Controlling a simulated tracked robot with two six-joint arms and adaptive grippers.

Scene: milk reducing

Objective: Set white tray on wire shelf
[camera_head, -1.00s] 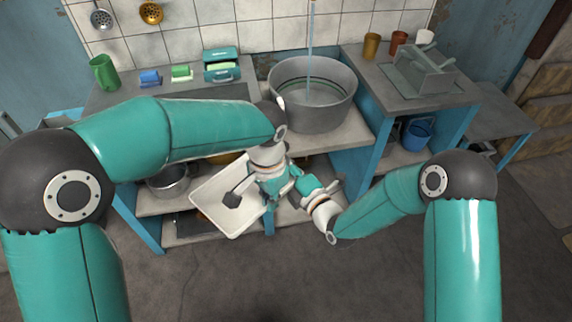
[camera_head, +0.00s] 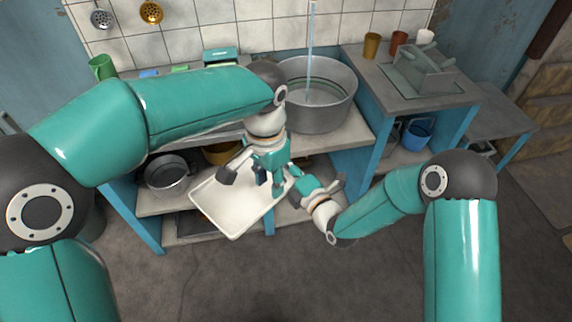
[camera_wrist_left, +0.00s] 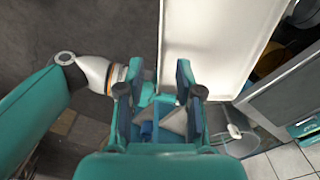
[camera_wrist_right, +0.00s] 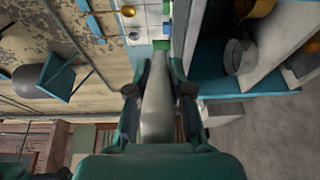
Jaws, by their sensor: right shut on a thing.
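The white tray (camera_head: 235,208) is a shallow rimmed rectangle, held tilted in front of the lower shelves in the head view. It also shows in the left wrist view (camera_wrist_left: 215,45). My right gripper (camera_head: 292,182) is shut on the tray's right end; in the right wrist view the tray shows nearly edge-on (camera_wrist_right: 157,105) between the fingers. My left gripper (camera_head: 252,182) is open over the tray's upper right part, and its spread fingers show in the left wrist view (camera_wrist_left: 160,85). I cannot clearly pick out a wire shelf.
A large grey tub (camera_head: 318,112) stands on the counter under running water. A grey rack (camera_head: 425,70) and cups stand on the right counter. A metal pot (camera_head: 167,173) sits on the lower shelf (camera_head: 155,206), left of the tray. The floor in front is clear.

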